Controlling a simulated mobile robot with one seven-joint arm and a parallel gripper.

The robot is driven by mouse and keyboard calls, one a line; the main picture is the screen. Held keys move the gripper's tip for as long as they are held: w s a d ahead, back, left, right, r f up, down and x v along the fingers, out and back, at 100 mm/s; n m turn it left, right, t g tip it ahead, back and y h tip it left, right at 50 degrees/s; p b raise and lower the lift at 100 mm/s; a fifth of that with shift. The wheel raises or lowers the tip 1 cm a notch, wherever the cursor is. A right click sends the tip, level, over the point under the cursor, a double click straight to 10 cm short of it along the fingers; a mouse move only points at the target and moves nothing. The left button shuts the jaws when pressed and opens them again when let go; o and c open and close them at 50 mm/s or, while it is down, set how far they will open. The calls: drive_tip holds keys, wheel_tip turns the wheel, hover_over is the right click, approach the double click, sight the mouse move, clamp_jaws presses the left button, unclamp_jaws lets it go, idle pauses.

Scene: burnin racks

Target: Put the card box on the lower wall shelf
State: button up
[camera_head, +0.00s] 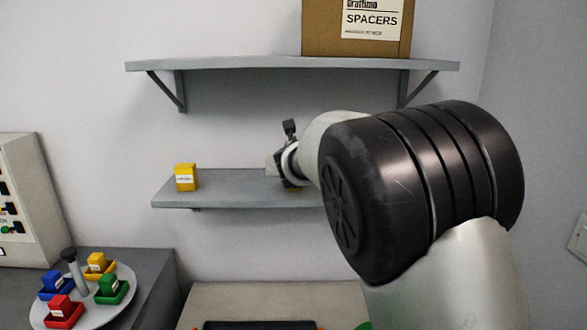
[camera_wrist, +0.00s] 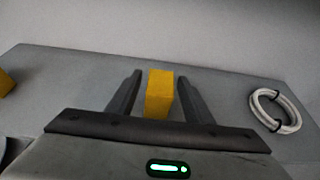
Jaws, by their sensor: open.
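The lower wall shelf (camera_head: 232,188) is a grey board on the wall. In the wrist view its grey top (camera_wrist: 60,75) fills much of the picture. A small yellow box (camera_wrist: 159,94) stands on it between the two fingers of my open gripper (camera_wrist: 159,76), with a narrow gap showing on each side. In the head view my gripper (camera_head: 284,168) is over the shelf's right part, and my arm hides most of it and the shelf's right end. A second yellow box (camera_head: 186,177) with a white label stands on the shelf's left part.
A coiled pale cable (camera_wrist: 275,109) lies on the shelf right of my gripper. The upper shelf (camera_head: 250,63) holds a brown carton marked SPACERS (camera_head: 318,30). A round tray (camera_head: 125,283) with blue, yellow, red and green boxes stands at lower left. The shelf between the yellow boxes is clear.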

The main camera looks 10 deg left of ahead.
drive_tip(key=v, duration=1.1)
drive_tip(key=s+d+m+g+h, duration=0.1)
drive_tip(key=s+d+m+h, duration=0.3)
drive_tip(key=d+m, duration=0.75)
drive_tip(key=s+d+m+g+h, duration=0.1)
drive_tip(key=s+d+m, duration=0.6)
drive_tip(key=d, duration=0.7)
drive_tip(key=s+d+f+m+g, duration=0.35)
drive_tip(key=s+d+m, duration=0.35)
drive_tip(key=s+m, duration=0.45)
drive_tip(key=s+a+f+m+g+y, duration=0.1)
drive_tip(key=s+a+f+m+g, duration=0.1)
drive_tip(key=s+f+m, duration=0.4)
drive_tip(key=s+m, duration=0.3)
drive_tip(key=s, duration=0.1)
drive_tip(key=shift+s+a+y, duration=0.25)
drive_tip(key=shift+s+y, duration=0.05)
